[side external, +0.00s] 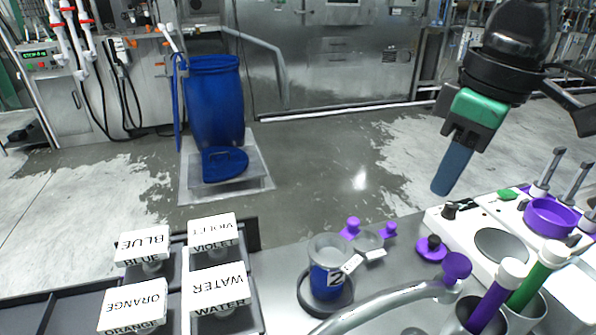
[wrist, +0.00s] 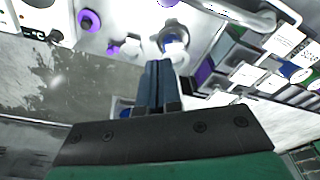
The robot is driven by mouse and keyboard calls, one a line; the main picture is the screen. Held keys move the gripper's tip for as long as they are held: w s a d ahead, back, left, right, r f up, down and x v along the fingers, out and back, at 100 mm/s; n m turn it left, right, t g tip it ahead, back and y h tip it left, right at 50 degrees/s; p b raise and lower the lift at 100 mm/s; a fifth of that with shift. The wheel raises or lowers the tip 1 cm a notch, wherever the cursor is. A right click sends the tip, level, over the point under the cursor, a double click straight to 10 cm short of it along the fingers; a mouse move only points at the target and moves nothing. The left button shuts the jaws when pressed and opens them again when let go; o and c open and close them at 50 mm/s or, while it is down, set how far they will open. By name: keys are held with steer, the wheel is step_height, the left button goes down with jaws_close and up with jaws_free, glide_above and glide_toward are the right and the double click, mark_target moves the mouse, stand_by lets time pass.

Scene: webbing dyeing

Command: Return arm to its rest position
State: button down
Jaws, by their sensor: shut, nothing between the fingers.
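My gripper (side external: 453,169) hangs in the air at the right of the side external view, above and behind the worktop. It has a green body and blue fingers. In the wrist view the two blue fingers (wrist: 153,84) lie side by side, shut, with nothing between them. The gripper is apart from every object on the worktop. Its fingers point down and slightly left.
Labelled blocks (side external: 221,289) stand at the left. A white device (side external: 462,225) with a purple dish (side external: 550,216) is at the right. A blue barrel (side external: 215,105) stands behind.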

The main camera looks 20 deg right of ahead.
steer(key=w+d+f+m+t, duration=0.1)
steer(key=d+f+m+t, duration=0.4)
steer(key=d+f, duration=0.5)
steer(key=shift+d+f+m+t+h, duration=0.3)
steer(key=shift+d+m+h, duration=0.15)
steer(key=shift+d, duration=0.25)
